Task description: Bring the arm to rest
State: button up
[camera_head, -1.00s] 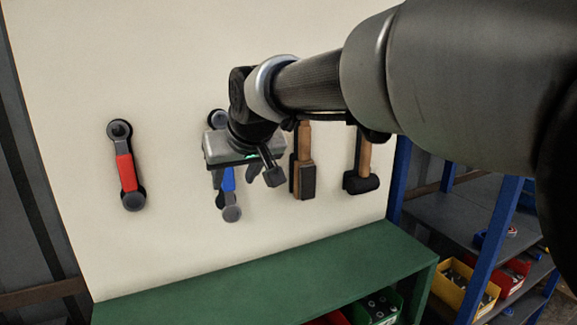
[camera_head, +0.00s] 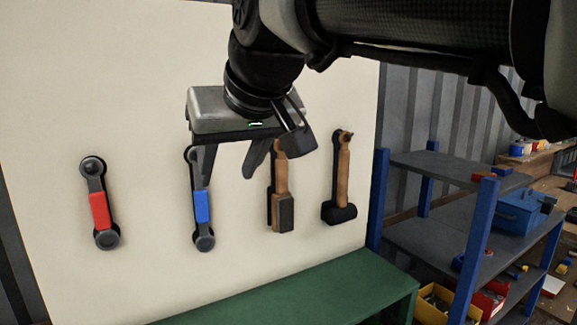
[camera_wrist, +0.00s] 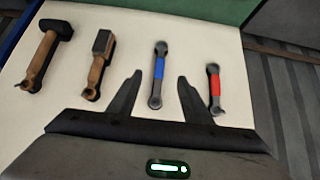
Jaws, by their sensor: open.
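My gripper (camera_head: 228,175) is open and empty in the head view, hanging from my arm in front of the pale tool board (camera_head: 130,110). Its two fingers also show in the wrist view (camera_wrist: 158,92), apart, with the blue-handled wrench (camera_wrist: 158,75) seen between them. In the head view one finger partly overlaps the top of that blue wrench (camera_head: 202,208). I cannot tell the distance to the board, but no tool is between the jaws.
The board also carries a red-handled wrench (camera_head: 100,210), a wooden-handled brush-like tool (camera_head: 283,210) and a hammer (camera_head: 341,185). A green bench (camera_head: 340,285) stands below. To the right is a blue-posted shelf (camera_head: 473,250) with a blue toolbox (camera_head: 520,212) and a yellow bin (camera_head: 433,302).

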jog(key=s+d+f+m+h+p, duration=0.1)
jog(key=s+d+f, duration=0.3)
jog(key=d, duration=0.4)
jog(key=s+d+f+m+g+h+p, duration=0.1)
jog(key=s+d+f+m+h+p, duration=0.1)
jog(key=d+f, duration=0.4)
jog(key=s+d+f+m+h+p, duration=0.1)
jog(key=s+d+f+m+p, duration=0.2)
jog(key=s+d+f, duration=0.3)
jog(key=s+d, duration=0.1)
jog(key=d, duration=0.3)
jog(key=shift+d+g, duration=0.15)
jog(key=shift+g, duration=0.25)
jog(key=shift+s, duration=0.1)
